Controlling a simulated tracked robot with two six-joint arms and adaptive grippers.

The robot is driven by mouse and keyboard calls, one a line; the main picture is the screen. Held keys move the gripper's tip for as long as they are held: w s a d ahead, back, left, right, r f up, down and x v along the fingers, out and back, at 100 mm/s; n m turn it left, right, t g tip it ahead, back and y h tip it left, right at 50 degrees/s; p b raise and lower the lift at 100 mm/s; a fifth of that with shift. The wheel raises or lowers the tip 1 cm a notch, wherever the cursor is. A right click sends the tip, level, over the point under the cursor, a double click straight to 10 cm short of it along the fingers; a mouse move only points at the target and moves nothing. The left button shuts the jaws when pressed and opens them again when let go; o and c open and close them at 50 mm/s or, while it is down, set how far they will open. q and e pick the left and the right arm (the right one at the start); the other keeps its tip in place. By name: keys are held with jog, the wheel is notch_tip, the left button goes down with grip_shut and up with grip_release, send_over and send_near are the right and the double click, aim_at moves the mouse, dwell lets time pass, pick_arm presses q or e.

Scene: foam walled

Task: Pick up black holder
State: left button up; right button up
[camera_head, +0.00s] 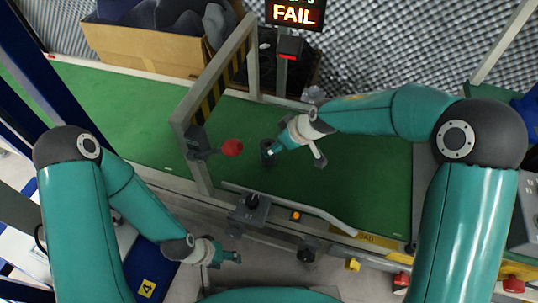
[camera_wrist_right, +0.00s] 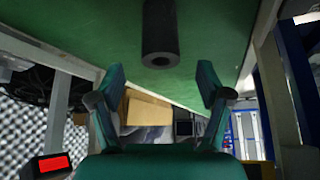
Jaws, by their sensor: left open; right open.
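The black holder is a dark cylinder with a round end. In the right wrist view the black holder (camera_wrist_right: 160,32) stands out from the green surface at the top middle, cut off by the frame edge. My right gripper (camera_wrist_right: 160,77) is open, its two teal fingers spread, with the holder centred just beyond the tips and nothing between them. In the head view a dark shape, apparently the holder (camera_head: 267,157), shows at the tip of my right gripper (camera_head: 275,147), which partly hides it. My left gripper (camera_head: 235,256) is open and empty, low and in front of the belt.
The green belt (camera_head: 110,105) runs across the scene. A grey frame (camera_head: 215,70) with a red knob (camera_head: 232,147) stands left of my right gripper. A cardboard box (camera_head: 140,48) and a FAIL sign (camera_head: 293,14) are behind. A grey rail (camera_head: 290,207) edges the front.

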jog(key=shift+b+x, duration=0.6)
jog(key=shift+x, duration=2.45)
jog(key=shift+a, duration=0.1)
jog(key=shift+r, duration=0.1)
jog(key=c, duration=1.4)
